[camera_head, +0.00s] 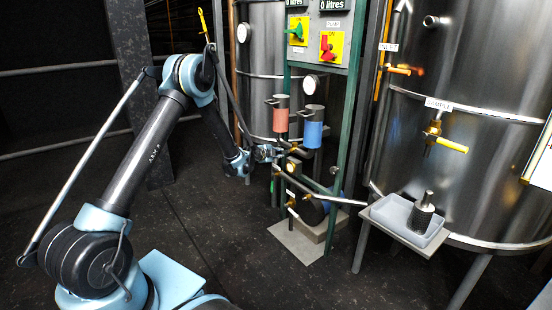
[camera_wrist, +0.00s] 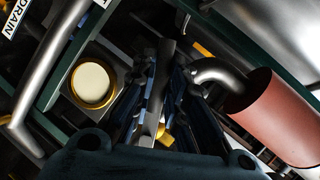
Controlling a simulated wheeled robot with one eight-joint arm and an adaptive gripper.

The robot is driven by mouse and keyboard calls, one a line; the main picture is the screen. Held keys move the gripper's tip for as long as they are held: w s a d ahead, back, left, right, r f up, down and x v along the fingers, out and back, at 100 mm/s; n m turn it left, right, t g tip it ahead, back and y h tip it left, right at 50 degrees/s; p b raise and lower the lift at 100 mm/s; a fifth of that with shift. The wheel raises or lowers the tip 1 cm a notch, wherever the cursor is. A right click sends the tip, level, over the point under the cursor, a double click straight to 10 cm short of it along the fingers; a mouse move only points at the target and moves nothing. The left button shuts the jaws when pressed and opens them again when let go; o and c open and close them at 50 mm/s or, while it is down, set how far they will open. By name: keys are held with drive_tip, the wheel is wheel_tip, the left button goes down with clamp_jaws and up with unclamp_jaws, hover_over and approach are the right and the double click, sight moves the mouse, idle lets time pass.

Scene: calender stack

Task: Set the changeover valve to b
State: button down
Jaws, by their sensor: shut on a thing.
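My gripper (camera_head: 266,153) is at the pipework low on the green frame, beneath the red and blue cups. In the wrist view my gripper (camera_wrist: 155,95) has its dark fingers closed on both sides of a grey metal bar (camera_wrist: 165,62), which looks like the valve lever. A small brass-yellow part (camera_wrist: 164,137) shows beneath it. The valve body is mostly hidden by the fingers. I cannot read an a or b mark, so the lever's setting is unclear.
A red cup (camera_head: 281,120) and a blue cup (camera_head: 312,128) hang close above my gripper. The red cup (camera_wrist: 275,115) and a brass-rimmed round dial (camera_wrist: 93,84) flank the fingers. A tray (camera_head: 385,213) stands right. Open floor (camera_head: 210,240) lies in front.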

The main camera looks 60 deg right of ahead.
drive_tip(key=shift+w+a+r+m+t+h, duration=0.1)
drive_tip(key=shift+w+r+m+t+h, duration=0.15)
drive_tip(key=shift+r+m+t+h, duration=0.4)
drive_tip(key=shift+w+r+m+t+h, duration=0.2)
drive_tip(key=shift+r+m+h, duration=0.15)
drive_tip(key=shift+r+m, duration=0.55)
drive_tip(key=shift+f, duration=0.15)
drive_tip(key=shift+w, duration=0.15)
drive_tip(key=c, duration=1.9)
unclamp_jaws()
drive_tip(key=shift+w, duration=0.1)
drive_tip(key=shift+s+a, duration=0.1)
drive_tip(key=shift+s, duration=0.1)
drive_tip(key=a, duration=0.4)
drive_tip(key=a+r, duration=0.1)
drive_tip(key=a, duration=0.2)
drive_tip(key=a+r, duration=0.1)
drive_tip(key=a, duration=0.3)
drive_tip(key=shift+s+a+r, duration=0.1)
drive_tip(key=shift+a, duration=0.25)
